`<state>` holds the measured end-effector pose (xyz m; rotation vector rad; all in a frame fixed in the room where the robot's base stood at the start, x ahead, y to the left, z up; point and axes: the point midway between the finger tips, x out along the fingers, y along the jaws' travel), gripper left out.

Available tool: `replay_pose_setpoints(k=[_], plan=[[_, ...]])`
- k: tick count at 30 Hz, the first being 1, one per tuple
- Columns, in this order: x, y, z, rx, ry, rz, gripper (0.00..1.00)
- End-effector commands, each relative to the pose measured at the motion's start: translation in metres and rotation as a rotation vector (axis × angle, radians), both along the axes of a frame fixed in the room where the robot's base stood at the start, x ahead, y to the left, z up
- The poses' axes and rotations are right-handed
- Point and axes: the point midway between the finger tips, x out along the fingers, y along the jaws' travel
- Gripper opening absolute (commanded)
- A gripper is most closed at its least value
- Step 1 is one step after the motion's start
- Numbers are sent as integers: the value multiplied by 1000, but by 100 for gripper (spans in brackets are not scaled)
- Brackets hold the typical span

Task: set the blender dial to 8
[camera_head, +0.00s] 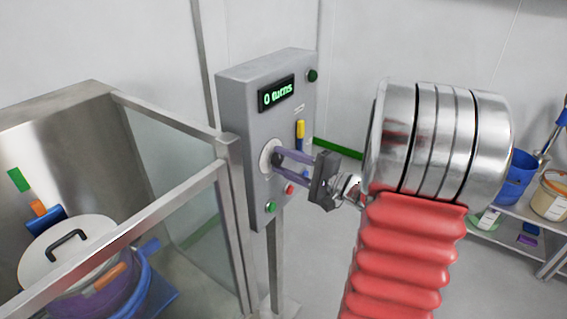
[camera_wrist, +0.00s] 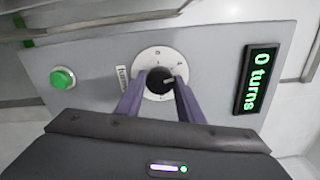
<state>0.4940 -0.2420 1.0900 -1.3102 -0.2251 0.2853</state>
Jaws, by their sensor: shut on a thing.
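The blender dial is a black knob (camera_wrist: 160,80) on a round white scale plate (camera_wrist: 151,60), set in a grey control box (camera_head: 237,100). The plate also shows in the head view (camera_head: 266,157). The box's display (camera_head: 276,93) reads "0 turns" in green, and it reads the same in the wrist view (camera_wrist: 260,79). My gripper (camera_head: 278,156) reaches the dial from the right, its two purple fingers on either side of the knob. In the wrist view my gripper (camera_wrist: 160,88) is shut on the knob. The fingers hide part of the scale.
A metal-framed glass guard (camera_head: 170,150) stands left, around a lidded pot (camera_head: 62,250). A shelf with containers (camera_head: 550,195) stands right.

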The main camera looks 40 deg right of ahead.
Motion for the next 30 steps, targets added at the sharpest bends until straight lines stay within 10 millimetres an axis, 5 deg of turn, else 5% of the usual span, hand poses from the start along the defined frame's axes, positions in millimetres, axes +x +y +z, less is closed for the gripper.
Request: replay_pose_setpoints(k=[18, 30], plan=[[-1, -2, -5, 531, 193, -8, 12], [-1, -1, -5, 697, 252, -7, 12]])
